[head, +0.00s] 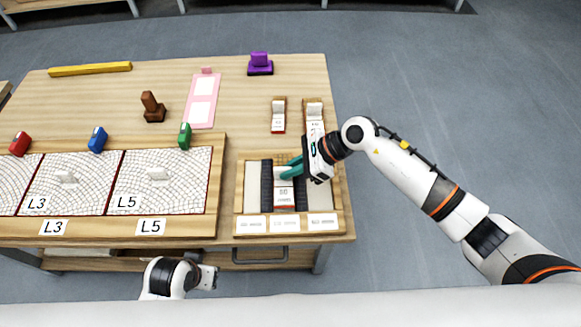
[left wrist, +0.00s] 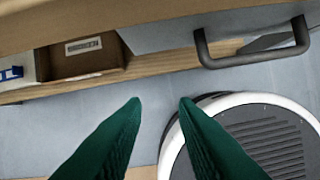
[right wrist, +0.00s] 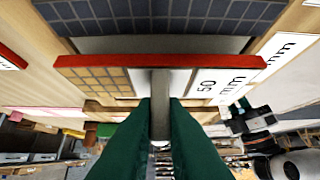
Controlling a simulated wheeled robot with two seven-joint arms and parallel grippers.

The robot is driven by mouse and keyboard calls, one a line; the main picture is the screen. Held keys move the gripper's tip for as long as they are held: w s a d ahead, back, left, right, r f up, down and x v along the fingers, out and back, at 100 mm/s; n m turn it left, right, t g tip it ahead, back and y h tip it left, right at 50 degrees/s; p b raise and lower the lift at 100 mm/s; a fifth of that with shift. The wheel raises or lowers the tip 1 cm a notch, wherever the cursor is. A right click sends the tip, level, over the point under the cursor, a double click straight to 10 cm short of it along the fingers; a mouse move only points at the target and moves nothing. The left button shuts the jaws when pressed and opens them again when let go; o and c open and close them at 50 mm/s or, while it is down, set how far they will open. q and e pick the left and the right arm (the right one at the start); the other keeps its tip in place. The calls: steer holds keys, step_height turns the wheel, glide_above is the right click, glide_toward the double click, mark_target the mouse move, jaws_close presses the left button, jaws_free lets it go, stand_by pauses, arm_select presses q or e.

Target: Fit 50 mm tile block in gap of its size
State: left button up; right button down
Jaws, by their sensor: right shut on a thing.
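The 50 mm tile block (right wrist: 205,85), white and tan-tiled with a red edge, is held by its grey post between the green fingers of my right gripper (right wrist: 160,115). In the head view the block (head: 284,194) is over the middle of the wooden gap tray (head: 240,205), by dark tile strips (head: 266,186). I cannot tell whether it is down in a gap or just above. The right gripper's fingers (head: 291,170) are shut on the post. My left gripper (left wrist: 160,105) is open and empty, below the table's front edge; it also shows in the head view (head: 207,278).
Two other blocks stand behind the tray, one at left (head: 279,115) and one at right (head: 314,112). A wide mosaic panel frame (head: 190,228) lies left of the tray. A purple stamp (head: 260,64), brown stamp (head: 152,107) and pink board (head: 202,100) stand farther back.

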arm_select(q)
steer(key=shift+r, duration=0.4)
arm_select(e)
steer(key=shift+f, duration=0.15)
stand_by(0.4)
arm_select(q)
steer(key=shift+s+r, duration=0.25)
steer(key=shift+r, duration=0.25)
steer(key=shift+b, duration=0.3)
steer(key=shift+w+r, duration=0.15)
steer(key=shift+r, duration=0.55)
steer(key=shift+f, duration=0.2)
stand_by(0.3)
